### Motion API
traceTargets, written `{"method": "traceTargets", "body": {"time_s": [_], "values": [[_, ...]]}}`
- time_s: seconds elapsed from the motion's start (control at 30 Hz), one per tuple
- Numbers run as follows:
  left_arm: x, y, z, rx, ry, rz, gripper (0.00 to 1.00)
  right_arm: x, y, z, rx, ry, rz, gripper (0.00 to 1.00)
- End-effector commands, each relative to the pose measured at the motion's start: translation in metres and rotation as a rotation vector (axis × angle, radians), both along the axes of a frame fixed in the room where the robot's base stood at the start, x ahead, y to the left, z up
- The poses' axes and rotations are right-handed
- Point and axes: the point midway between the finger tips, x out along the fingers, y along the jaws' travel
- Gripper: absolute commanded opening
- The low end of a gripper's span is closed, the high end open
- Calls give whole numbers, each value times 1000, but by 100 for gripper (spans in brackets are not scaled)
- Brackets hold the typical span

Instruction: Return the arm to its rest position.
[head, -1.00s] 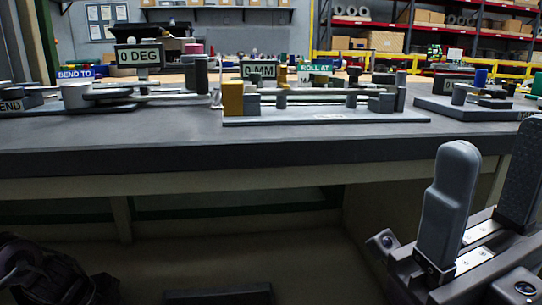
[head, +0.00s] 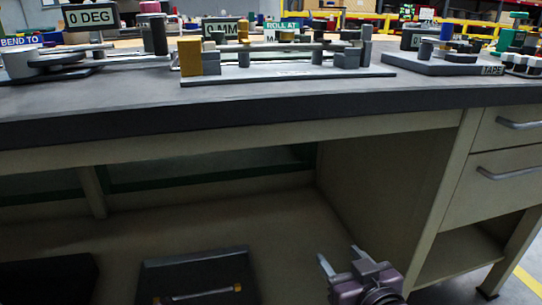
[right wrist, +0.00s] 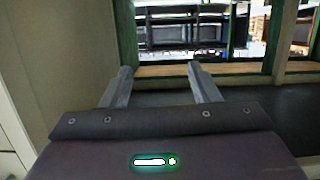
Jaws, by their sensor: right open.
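My right gripper (head: 340,256) shows low in the head view, below the bench top and in front of the open space under the bench. Its two fingers are apart with nothing between them. In the right wrist view, the same open fingers (right wrist: 160,70) point forward to the space under the bench, with only background beyond them. My left gripper is not in view.
The workbench's front edge (head: 230,115) runs across above my right gripper. Fixtures such as a grey rail unit with a yellow block (head: 190,57) stand on top. Drawers (head: 505,175) are at the right. A dark case (head: 200,265) sits low under the bench.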

Motion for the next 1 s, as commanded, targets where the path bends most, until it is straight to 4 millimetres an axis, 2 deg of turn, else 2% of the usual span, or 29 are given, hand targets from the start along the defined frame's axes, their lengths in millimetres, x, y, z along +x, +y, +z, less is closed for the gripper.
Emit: {"method": "traceTargets", "body": {"time_s": [0.03, 0.1, 0.2, 0.4, 0.53, 0.6, 1.0], "values": [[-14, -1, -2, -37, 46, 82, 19, -11, -8, -33, -29, 132, -17, 55], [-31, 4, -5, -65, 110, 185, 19, -29, -18, -70, -65, 296, -35, 55], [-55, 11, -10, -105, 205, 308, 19, -57, -31, -111, -106, 493, -57, 55], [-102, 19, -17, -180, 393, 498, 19, -114, -52, -165, -171, 810, -90, 55], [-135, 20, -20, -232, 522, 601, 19, -153, -64, -188, -208, 997, -107, 55], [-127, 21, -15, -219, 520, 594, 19, -145, -62, -181, -207, 994, -105, 55], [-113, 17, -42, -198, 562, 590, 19, -131, -59, -208, -214, 1036, -95, 55]]}}
